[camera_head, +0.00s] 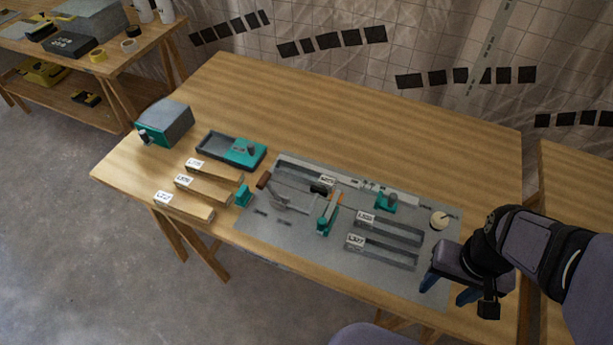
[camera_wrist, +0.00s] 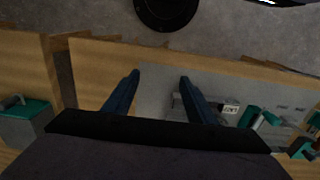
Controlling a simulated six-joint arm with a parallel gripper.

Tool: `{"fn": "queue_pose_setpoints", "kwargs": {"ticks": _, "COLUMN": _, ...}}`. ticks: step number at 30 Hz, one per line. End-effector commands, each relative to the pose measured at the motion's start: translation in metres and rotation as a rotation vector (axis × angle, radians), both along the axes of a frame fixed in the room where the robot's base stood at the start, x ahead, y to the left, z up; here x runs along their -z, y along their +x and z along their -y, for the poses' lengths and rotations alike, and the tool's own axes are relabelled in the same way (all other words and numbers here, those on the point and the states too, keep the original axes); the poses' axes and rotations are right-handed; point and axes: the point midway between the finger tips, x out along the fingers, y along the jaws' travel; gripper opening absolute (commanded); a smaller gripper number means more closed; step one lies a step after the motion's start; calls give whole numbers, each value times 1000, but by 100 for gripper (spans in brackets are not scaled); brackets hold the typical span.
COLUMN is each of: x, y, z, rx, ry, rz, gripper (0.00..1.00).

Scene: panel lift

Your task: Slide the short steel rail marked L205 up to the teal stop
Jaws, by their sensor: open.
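My gripper (camera_head: 449,289) is open and empty above the mat's right front corner, right of the rails. Its blue fingers (camera_wrist: 160,76) also show in the wrist view, partly covering a rail.
A teal-and-orange clamp (camera_head: 326,218) and a handled tool (camera_head: 280,198) stand left of the rails. A round pale knob (camera_head: 439,220) is right of them. Labelled wooden blocks (camera_head: 208,187), a teal-grey tray (camera_head: 230,150) and a box (camera_head: 165,124) occupy the left. The table's back is clear.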

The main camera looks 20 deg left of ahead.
Motion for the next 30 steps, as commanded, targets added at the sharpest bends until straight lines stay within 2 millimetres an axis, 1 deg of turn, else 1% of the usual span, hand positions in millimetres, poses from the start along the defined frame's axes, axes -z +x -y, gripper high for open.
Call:
{"fn": "queue_pose_setpoints", "kwargs": {"ticks": 2, "x": 0, "y": 0, "z": 0, "rx": 0, "ry": 0, "rz": 0, "gripper": 51}}
{"fn": "queue_pose_setpoints", "kwargs": {"ticks": 3, "x": 0, "y": 0, "z": 0, "rx": 0, "ry": 0, "rz": 0, "gripper": 42}}
{"fn": "queue_pose_setpoints", "kwargs": {"ticks": 5, "x": 0, "y": 1, "z": -1, "rx": 6, "ry": 3, "rz": -2, "gripper": 27}}
{"fn": "queue_pose_setpoints", "kwargs": {"ticks": 6, "x": 1, "y": 2, "z": -2, "rx": 16, "ry": 7, "rz": -5, "gripper": 18}}
{"fn": "queue_pose_setpoints", "kwargs": {"ticks": 8, "x": 2, "y": 5, "z": -5, "rx": 42, "ry": 20, "rz": -12, "gripper": 3}}
{"fn": "queue_pose_setpoints", "kwargs": {"ticks": 9, "x": 3, "y": 8, "z": -8, "rx": 67, "ry": 32, "rz": -20, "gripper": 0}}
{"fn": "queue_pose_setpoints", "kwargs": {"ticks": 11, "x": 5, "y": 15, "z": -15, "rx": 124, "ry": 58, "rz": -36, "gripper": 0}}
{"fn": "queue_pose_setpoints", "kwargs": {"ticks": 14, "x": 11, "y": 32, "z": -33, "rx": 261, "ry": 122, "rz": -79, "gripper": 0}}
{"fn": "queue_pose_setpoints", "kwargs": {"ticks": 17, "x": 19, "y": 57, "z": -58, "rx": 441, "ry": 207, "rz": -143, "gripper": 0}}
{"fn": "queue_pose_setpoints", "kwargs": {"ticks": 23, "x": 37, "y": 120, "z": -118, "rx": 835, "ry": 404, "rz": -323, "gripper": 0}}
{"fn": "queue_pose_setpoints", "kwargs": {"ticks": 24, "x": 41, "y": 133, "z": -130, "rx": 911, "ry": 443, "rz": -364, "gripper": 0}}
{"fn": "queue_pose_setpoints", "kwargs": {"ticks": 27, "x": 49, "y": 166, "z": -157, "rx": 1082, "ry": 535, "rz": -469, "gripper": 0}}
{"fn": "queue_pose_setpoints", "kwargs": {"ticks": 30, "x": 55, "y": 194, "z": -178, "rx": 1218, "ry": 615, "rz": -566, "gripper": 0}}
